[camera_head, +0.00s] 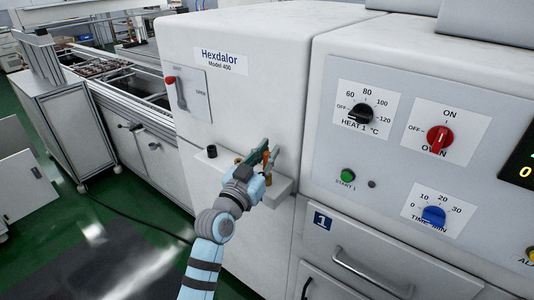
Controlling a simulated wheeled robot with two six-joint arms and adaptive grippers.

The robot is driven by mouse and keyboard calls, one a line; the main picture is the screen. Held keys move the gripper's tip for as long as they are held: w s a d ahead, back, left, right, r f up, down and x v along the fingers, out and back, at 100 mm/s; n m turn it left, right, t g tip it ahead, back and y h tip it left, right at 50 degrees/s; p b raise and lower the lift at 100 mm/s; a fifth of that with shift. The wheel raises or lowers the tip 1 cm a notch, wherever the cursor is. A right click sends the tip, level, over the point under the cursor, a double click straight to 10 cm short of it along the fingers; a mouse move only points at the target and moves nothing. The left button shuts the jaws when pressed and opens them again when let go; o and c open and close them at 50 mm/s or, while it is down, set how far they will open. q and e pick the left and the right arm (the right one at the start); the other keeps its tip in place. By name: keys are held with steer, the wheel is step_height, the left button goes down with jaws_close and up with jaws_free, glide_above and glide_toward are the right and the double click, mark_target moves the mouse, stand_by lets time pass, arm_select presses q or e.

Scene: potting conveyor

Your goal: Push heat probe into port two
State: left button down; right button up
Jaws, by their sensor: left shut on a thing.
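My left gripper (266,160) is in front of the white Hexdalor machine (245,95), just above a small shelf (283,188) on its front. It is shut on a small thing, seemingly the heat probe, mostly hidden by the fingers. Only a little green and orange shows there, and I cannot make out its tip or whether it touches a port. A dark round fitting (212,151) is on the shelf's left end. No port marked two can be made out. My right gripper is not in view.
A control panel with a heat knob (360,113), red oven knob (439,139), blue timer knob (433,215) and green start button (348,175) is at the right. A red-knobbed lever (170,80) is at the upper left. A conveyor (115,78) stands behind.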

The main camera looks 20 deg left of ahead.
arm_select(q)
steer(key=shift+f+b, duration=0.8)
steer(key=shift+f, duration=0.1)
steer(key=c, duration=1.5)
jaws_free()
steer(key=shift+o, duration=0.2)
steer(key=shift+s, duration=0.1)
steer(key=v, duration=1.1)
steer(key=shift+s, duration=0.4)
steer(key=shift+f, duration=0.1)
